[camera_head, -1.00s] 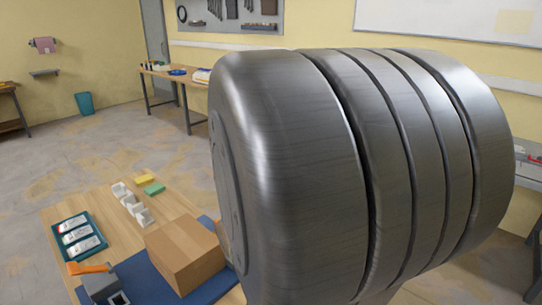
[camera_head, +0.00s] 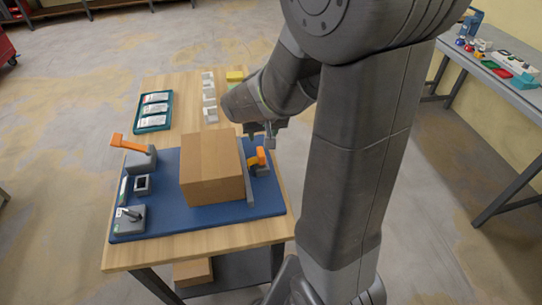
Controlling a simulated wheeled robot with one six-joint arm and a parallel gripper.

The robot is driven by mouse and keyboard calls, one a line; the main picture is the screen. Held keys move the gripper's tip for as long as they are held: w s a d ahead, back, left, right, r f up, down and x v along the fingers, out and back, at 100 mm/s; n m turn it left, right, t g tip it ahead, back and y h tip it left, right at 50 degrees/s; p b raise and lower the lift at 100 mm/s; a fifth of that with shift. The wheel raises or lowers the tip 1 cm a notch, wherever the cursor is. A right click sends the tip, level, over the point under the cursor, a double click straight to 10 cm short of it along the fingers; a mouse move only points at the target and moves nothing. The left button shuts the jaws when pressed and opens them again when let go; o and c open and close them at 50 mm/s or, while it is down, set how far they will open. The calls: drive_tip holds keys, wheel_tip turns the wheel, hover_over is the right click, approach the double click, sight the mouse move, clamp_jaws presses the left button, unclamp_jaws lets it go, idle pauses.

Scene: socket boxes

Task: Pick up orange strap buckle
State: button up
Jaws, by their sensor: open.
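A small orange piece (camera_head: 257,158) with a grey base sits on the blue mat, just right of the cardboard box (camera_head: 211,167). A larger orange lever (camera_head: 131,145) stands on a grey block (camera_head: 142,160) at the mat's left. I cannot tell for sure which orange part is the strap buckle. My gripper (camera_head: 262,134) is open, with its fingers pointing down near the box's far right corner. It appears above and just behind the small orange piece, apart from it. No object shows between its fingers.
The blue mat (camera_head: 165,219) lies on a wooden table (camera_head: 182,92). A grey upright strip (camera_head: 246,178) stands along the box's right side. A grey fixture with a knob (camera_head: 129,219) is at front left. A teal tray (camera_head: 139,128) and white holders (camera_head: 209,92) are behind.

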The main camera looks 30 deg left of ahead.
sight(261, 151)
drive_tip(key=x, duration=0.8)
drive_tip(key=shift+s+f, duration=0.1)
drive_tip(key=shift+f, duration=0.05)
drive_tip(key=shift+s+b+x, duration=0.15)
drive_tip(key=shift+b+x, duration=0.15)
drive_tip(key=shift+x, duration=1)
drive_tip(key=shift+s+b+x, duration=0.2)
drive_tip(key=shift+b+x, duration=0.1)
drive_tip(key=shift+x, duration=1.05)
drive_tip(key=shift+d+f, duration=0.1)
drive_tip(key=shift+d, duration=0.1)
clamp_jaws()
